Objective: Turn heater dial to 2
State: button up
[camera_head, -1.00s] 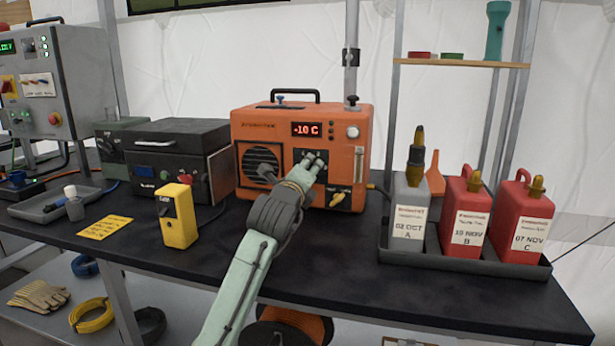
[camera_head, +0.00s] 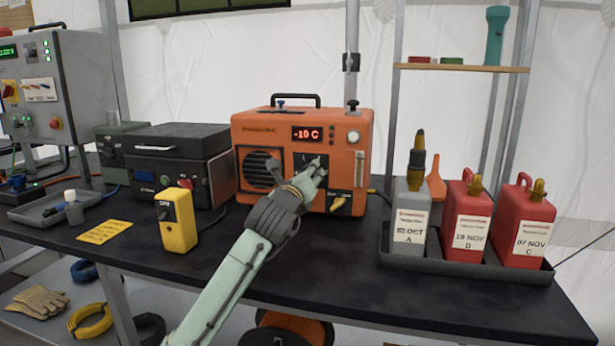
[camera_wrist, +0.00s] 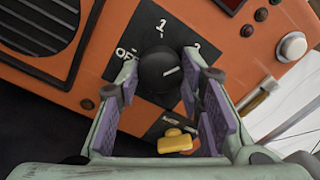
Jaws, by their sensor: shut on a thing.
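The orange heater (camera_head: 243,132) stands on the dark table, its red display (camera_head: 307,132) reading -10 C. Its black round dial (camera_wrist: 160,76) sits on a dark panel marked OFF, 1 and 2. The dial's white mark points right and slightly up in the wrist view, toward the side of the 2 (camera_wrist: 197,47). My gripper (camera_wrist: 158,84) has its purple-padded fingers on either side of the dial, shut on it. In the head view my gripper (camera_head: 318,168) covers the dial.
A yellow valve handle (camera_head: 339,202) is just below right of my gripper, on the heater's front. A yellow switch box (camera_head: 179,228) stands left of my arm. Red jugs and a grey bottle (camera_head: 410,212) stand in a tray at right. The table between is clear.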

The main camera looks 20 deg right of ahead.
jog(key=shift+f, duration=0.1)
jog(key=o, duration=1.2)
jog(key=shift+c, duration=0.2)
jog(key=v, duration=1.2)
